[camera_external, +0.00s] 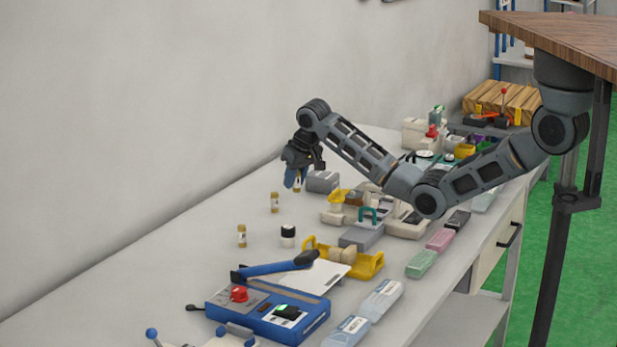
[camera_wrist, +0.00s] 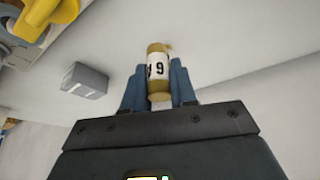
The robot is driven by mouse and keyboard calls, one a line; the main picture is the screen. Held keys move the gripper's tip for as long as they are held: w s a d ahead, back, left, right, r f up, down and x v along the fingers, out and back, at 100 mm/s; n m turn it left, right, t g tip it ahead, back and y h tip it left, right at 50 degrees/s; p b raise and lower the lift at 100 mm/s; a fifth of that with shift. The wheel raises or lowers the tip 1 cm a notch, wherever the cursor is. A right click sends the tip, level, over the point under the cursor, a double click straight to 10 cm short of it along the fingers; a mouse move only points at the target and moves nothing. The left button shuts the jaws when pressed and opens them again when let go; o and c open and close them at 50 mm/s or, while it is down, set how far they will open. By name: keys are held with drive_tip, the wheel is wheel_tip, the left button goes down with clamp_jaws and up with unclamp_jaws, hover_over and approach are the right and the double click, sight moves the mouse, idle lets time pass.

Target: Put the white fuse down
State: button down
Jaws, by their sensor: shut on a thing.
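My gripper (camera_external: 293,178) is shut on a white fuse with brass-coloured end caps (camera_wrist: 159,70). In the wrist view the fuse stands between the two blue fingers, with dark lettering on its white label. In the external view only a small part of this fuse (camera_external: 297,185) shows beside the fingers, low over the far side of the bench (camera_external: 170,290). I cannot tell whether its lower end touches the bench. Two similar fuses stand upright on the bench, one closer (camera_external: 275,202) and one further left (camera_external: 241,236).
A grey block (camera_external: 322,182) sits just right of my gripper and also shows in the wrist view (camera_wrist: 88,80). A black-topped white cylinder (camera_external: 288,236), a yellow tray (camera_external: 370,268) and a blue device (camera_external: 262,314) stand nearer. The bench's left side is clear; the wall is behind.

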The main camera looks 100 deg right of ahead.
drive_tip(key=s+d+r+n+b, duration=0.1)
drive_tip(key=s+d+r, duration=0.3)
drive_tip(key=s+d, duration=0.7)
drive_tip(key=s+d+r+n, duration=0.1)
drive_tip(key=s+d+r, duration=0.2)
drive_tip(key=s+d, duration=0.85)
hover_over(325, 174)
drive_tip(key=s+a, duration=0.1)
drive_tip(key=shift+t+y, duration=0.3)
drive_tip(key=shift+t, duration=0.1)
wheel_tip(325, 174, down, 6)
drive_tip(key=shift+a+f+p, duration=0.15)
drive_tip(key=shift+f+p, duration=0.1)
drive_tip(key=shift+p, duration=0.05)
drive_tip(key=shift+f, duration=2.05)
drive_tip(key=shift+f, duration=0.15)
drive_tip(key=c, duration=0.9)
unclamp_jaws()
drive_tip(key=v, duration=1.2)
